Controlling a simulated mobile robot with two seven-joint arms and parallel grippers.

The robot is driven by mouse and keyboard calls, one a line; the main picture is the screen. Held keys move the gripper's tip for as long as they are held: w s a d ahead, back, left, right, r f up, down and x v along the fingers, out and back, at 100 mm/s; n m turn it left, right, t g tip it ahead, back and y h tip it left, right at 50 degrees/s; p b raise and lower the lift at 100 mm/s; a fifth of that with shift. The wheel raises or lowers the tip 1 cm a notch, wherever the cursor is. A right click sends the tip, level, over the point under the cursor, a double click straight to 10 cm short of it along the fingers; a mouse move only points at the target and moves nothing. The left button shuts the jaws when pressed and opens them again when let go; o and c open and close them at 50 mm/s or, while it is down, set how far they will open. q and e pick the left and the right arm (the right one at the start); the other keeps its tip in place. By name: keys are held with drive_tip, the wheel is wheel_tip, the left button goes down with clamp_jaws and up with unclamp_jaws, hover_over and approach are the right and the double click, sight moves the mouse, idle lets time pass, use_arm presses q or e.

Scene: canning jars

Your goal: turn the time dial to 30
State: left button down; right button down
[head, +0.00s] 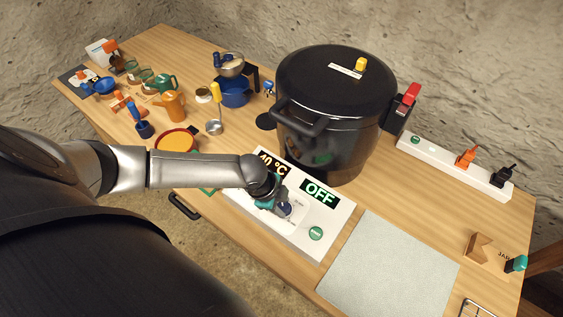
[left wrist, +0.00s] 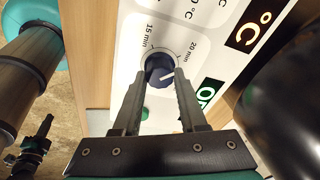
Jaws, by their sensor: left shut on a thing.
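The time dial (left wrist: 160,70) is a dark blue knob with a white pointer line on the white control panel (head: 250,212). My left gripper (left wrist: 162,76) is shut on the dial, one finger on each side. In the head view the left gripper (head: 284,207) covers most of the dial. The panel's displays read "40 °C" and "OFF" (head: 320,193). My right gripper is not in view.
A large black pot (head: 335,110) stands right behind the panel. A green button (head: 316,233) is on the panel's right part. A grey mat (head: 390,268) lies bare to the right. A red-rimmed bowl (head: 177,141) and several jars and tools stand at the left.

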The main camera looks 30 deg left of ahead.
use_arm(q)
drive_tip(key=m, duration=0.3)
drive_tip(key=shift+m, duration=0.4)
drive_tip(key=m+g, duration=0.1)
drive_tip(key=m, duration=0.3)
drive_tip(key=shift+m, duration=0.3)
drive_tip(key=m, duration=0.4)
drive_tip(key=shift+g, duration=0.4)
drive_tip(key=m+y, duration=0.1)
drive_tip(key=m, duration=0.3)
drive_tip(key=shift+d, duration=0.1)
drive_tip(key=m, duration=0.4)
drive_tip(key=shift+y, duration=0.3)
drive_tip(key=m+p, duration=0.1)
drive_tip(key=m, duration=0.3)
drive_tip(key=m+y, duration=0.1)
drive_tip(key=m, duration=0.2)
drive_tip(key=shift+m+p, duration=0.3)
drive_tip(key=shift+p, duration=0.05)
drive_tip(key=shift+m+p, duration=0.45)
drive_tip(key=shift+m, duration=1.25)
drive_tip(key=shift+s, duration=0.1)
